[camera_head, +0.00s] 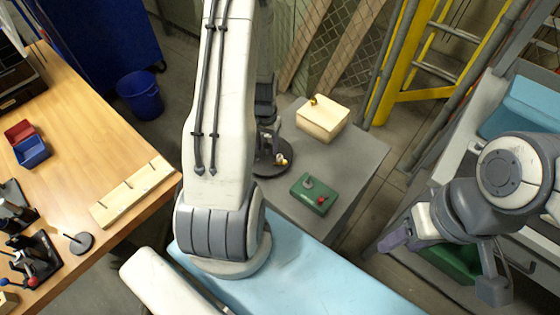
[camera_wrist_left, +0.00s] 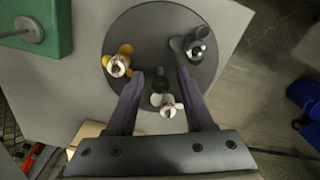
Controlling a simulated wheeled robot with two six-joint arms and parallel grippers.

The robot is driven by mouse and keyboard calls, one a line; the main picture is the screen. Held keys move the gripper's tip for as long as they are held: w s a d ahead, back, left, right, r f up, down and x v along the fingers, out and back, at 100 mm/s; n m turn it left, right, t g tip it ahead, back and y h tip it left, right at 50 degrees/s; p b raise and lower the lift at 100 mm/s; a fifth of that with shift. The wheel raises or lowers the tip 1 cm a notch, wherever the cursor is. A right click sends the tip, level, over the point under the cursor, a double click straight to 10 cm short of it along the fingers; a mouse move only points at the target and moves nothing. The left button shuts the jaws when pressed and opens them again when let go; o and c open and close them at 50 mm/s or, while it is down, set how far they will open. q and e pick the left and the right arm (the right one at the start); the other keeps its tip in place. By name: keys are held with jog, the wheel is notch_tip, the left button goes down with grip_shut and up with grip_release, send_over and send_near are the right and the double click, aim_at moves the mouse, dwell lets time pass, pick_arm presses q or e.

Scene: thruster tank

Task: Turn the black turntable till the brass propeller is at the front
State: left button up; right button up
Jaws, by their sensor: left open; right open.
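The black turntable (camera_wrist_left: 150,30) is a round disc on a grey table. In the left wrist view the brass propeller (camera_wrist_left: 124,50) sits on its left part. A dark grey propeller (camera_wrist_left: 180,44) sits at its upper right, and a pale-hubbed piece (camera_wrist_left: 168,108) sits lower, between the fingers. My left gripper (camera_wrist_left: 160,76) is open over the disc; contact cannot be told. In the head view the turntable (camera_head: 268,170) is partly hidden by my left arm, with the brass propeller (camera_head: 281,160) at its right side. My right gripper (camera_head: 445,264) is open and empty at the right.
A green block (camera_head: 314,194) with a knob and a red part lies on the grey table (camera_head: 352,160), right of the turntable. A wooden box (camera_head: 322,119) stands behind. A wooden workbench (camera_head: 90,130) is at left, and a blue bin (camera_head: 140,95) stands on the floor.

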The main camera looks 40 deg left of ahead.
pick_arm(q)
grip_shut()
jog(key=shift+n, duration=1.7)
jog(key=shift+p, duration=0.3)
jog(key=shift+r+n, duration=0.1)
jog(key=shift+n, duration=1.7)
